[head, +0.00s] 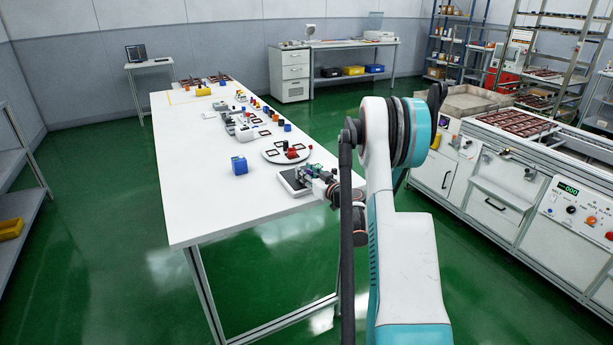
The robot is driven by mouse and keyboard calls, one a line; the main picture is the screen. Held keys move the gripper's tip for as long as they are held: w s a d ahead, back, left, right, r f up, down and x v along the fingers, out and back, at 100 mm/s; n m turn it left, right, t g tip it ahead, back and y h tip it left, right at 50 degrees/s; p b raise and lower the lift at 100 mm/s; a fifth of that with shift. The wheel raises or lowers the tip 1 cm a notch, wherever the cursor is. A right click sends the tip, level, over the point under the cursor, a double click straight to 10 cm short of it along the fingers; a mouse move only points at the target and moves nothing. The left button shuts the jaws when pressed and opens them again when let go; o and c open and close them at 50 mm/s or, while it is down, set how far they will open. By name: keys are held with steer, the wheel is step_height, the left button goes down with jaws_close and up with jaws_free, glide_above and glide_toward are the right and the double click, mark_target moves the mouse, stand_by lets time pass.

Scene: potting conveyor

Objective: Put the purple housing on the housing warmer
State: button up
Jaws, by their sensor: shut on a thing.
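My gripper (311,176) is at the right edge of the long white table, reaching in from the right. It is shut on a small purple housing (303,171), with bits of green beside it, and the fingers partly hide it. The housing warmer, a low flat unit with a dark top and pale rim (284,183), lies on the table directly under and left of the gripper. The housing is over or on this unit; whether they touch is too small to tell.
Several small coloured parts line the table's far right. The white tabletop (200,185) is clear on the left. A conveyor machine (480,190) stands at right.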

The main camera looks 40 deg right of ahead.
steer(key=o, duration=0.8)
steer(key=shift+c, duration=0.2)
steer(key=shift+s, duration=0.15)
steer(key=s+a+p, duration=0.1)
steer(key=s+p, duration=0.1)
steer(key=s, duration=0.9)
steer(key=shift+s+a+r+p, duration=0.15)
steer(key=shift+s+r+p, duration=0.2)
steer(key=shift+p, duration=0.05)
